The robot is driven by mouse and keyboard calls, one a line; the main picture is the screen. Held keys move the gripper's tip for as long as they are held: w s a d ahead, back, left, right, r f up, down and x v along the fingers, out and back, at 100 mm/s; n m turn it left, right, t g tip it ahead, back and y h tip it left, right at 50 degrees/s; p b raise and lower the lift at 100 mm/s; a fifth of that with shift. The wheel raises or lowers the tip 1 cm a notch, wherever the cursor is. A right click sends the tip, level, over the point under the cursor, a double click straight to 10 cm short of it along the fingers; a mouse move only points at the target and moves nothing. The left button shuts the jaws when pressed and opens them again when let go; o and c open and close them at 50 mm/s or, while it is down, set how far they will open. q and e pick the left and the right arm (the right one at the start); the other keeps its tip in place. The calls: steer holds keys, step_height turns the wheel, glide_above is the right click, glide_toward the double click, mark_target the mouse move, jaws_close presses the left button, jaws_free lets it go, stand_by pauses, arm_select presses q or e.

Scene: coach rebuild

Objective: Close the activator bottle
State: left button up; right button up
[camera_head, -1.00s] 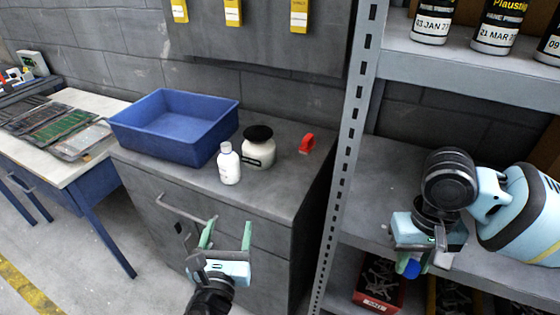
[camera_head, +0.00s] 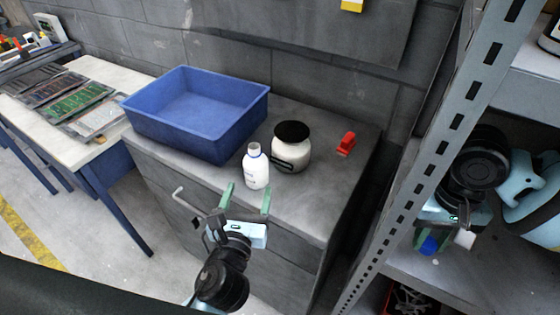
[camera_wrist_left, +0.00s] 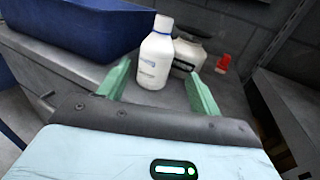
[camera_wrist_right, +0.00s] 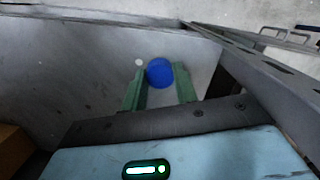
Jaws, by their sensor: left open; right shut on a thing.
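The white activator bottle (camera_head: 257,168) stands upright on the grey cabinet, with a blue ring below its white neck. It also shows between and beyond the open fingers in the left wrist view (camera_wrist_left: 154,62). My left gripper (camera_head: 246,193) is open and empty, just in front of the bottle. My right gripper (camera_head: 440,240) is over at the shelf, behind the rack post. It is shut on a small round blue cap (camera_wrist_right: 159,73), which shows between its green fingertips.
A blue bin (camera_head: 190,118) stands left of the bottle. The perforated rack post (camera_head: 450,150) stands between the cabinet and my right gripper.

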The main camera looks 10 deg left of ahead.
mark_target(254, 172)
steer(key=shift+s+r, duration=0.1)
arm_select(q)
steer(key=w, duration=0.6)
steer(key=shift+w+a, duration=0.1)
arm_select(e)
steer(key=shift+r, duration=0.6)
arm_select(q)
steer(key=shift+w, duration=0.3)
steer(key=shift+w+a+f+p, duration=0.1)
steer(key=shift+w+a+p, duration=0.05)
steer(key=shift+w, duration=1.15)
steer(key=shift+w+a+f+p, duration=0.1)
steer(key=shift+w+a+p, duration=0.05)
steer(key=shift+w, duration=1.15)
arm_select(e)
steer(key=shift+r, duration=0.1)
